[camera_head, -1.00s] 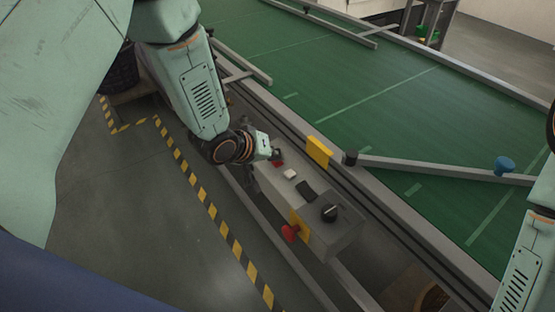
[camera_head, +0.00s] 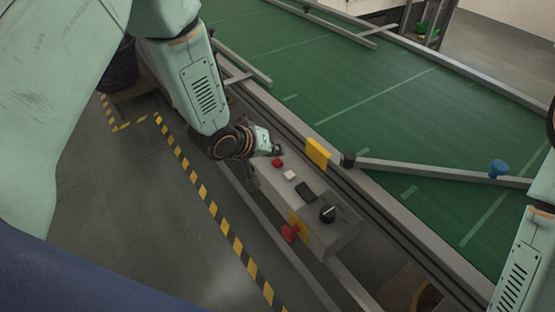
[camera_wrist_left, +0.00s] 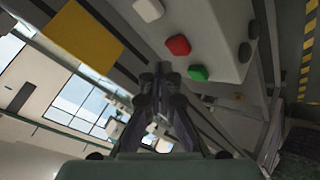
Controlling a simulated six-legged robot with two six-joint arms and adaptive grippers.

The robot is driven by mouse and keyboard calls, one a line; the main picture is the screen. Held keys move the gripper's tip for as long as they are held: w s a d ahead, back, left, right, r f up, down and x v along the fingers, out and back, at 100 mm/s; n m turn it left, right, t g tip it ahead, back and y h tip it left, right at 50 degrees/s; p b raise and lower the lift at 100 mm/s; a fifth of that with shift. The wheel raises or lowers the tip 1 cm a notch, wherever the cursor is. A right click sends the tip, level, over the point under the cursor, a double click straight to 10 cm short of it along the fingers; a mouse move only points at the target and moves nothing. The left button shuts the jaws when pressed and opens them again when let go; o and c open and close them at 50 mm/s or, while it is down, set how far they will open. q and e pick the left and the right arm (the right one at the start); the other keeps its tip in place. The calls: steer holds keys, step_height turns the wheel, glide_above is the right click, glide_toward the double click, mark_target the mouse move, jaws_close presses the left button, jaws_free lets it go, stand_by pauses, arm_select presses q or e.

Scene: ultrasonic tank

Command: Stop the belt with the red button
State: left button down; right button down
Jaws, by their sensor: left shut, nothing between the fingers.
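In the left wrist view the red button (camera_wrist_left: 177,45) lies between a white button (camera_wrist_left: 148,9) and a green button (camera_wrist_left: 198,73). My left gripper (camera_head: 278,151) is shut and empty at the far end of the box, just beyond the red button. In the left wrist view its closed fingers (camera_wrist_left: 166,78) are close to the green button, apart from the red one; contact with the box cannot be told. My right gripper is out of view.
The green belt (camera_head: 350,90) runs behind the box, with a metal rail along its edge. A yellow block (camera_head: 318,153) stands on the rail.

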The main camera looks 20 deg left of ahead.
mark_target(275, 164)
arm_select(q)
steer(key=shift+r+p, duration=2.05)
steer(key=shift+r, duration=0.4)
steer(key=shift+f, duration=0.1)
steer(key=shift+s, duration=0.1)
